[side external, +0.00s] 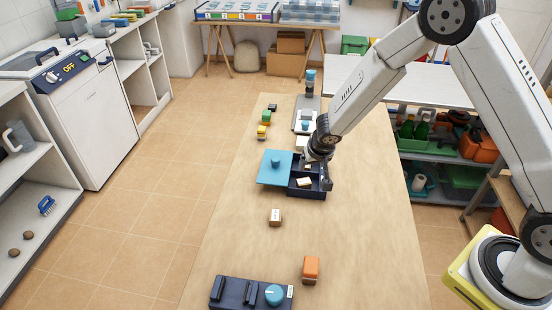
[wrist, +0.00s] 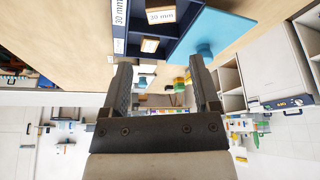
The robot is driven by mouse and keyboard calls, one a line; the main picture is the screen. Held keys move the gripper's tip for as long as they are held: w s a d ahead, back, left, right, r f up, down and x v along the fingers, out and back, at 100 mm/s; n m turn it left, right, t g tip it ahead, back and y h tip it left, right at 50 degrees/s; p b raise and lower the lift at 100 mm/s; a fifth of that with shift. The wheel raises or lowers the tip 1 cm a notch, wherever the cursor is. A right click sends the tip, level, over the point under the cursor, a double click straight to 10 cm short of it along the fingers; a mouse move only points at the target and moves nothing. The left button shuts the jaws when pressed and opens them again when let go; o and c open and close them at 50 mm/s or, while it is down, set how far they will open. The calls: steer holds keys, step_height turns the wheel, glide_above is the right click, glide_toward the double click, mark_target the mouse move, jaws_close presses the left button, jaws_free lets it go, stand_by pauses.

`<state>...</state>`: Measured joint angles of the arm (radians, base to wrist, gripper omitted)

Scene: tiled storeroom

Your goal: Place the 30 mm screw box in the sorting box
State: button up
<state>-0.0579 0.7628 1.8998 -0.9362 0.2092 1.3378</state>
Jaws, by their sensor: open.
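The sorting box (side external: 312,194) is dark navy with compartments. Its blue lid panel (side external: 262,170) with a round knob stands open at its left. The wrist view shows the sorting box (wrist: 178,44) with "30 mm" labels on its rim. The 30 mm screw box (wrist: 160,16), pale-labelled and brown, lies inside one compartment. Another small brown box with a pale top (wrist: 150,45) sits in a neighbouring compartment. My gripper (side external: 317,174) is at the sorting box in the side view. Its fingers (wrist: 159,62) are apart with nothing between them. The fingers partly hide the compartments in the side view.
A small pale-topped box (side external: 275,217) with an unreadable label, an orange block (side external: 311,268) and a navy unit with a blue knob (side external: 252,293) stand nearer the camera. Green and yellow blocks (side external: 264,125) and a grey tray (side external: 306,116) lie farther back. The table's right side is clear.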

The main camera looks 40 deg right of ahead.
steer(key=s+r+n+y, duration=0.1)
steer(key=s+r+n, duration=0.1)
steer(key=s+r, duration=0.4)
steer(key=s+r+n+g, duration=0.1)
steer(key=s+r, duration=0.5)
steer(key=s, duration=0.8)
steer(key=shift+s+n+y, duration=0.2)
steer(key=shift+n+y, duration=0.2)
steer(key=shift+n, duration=0.3)
steer(key=shift+a, duration=0.1)
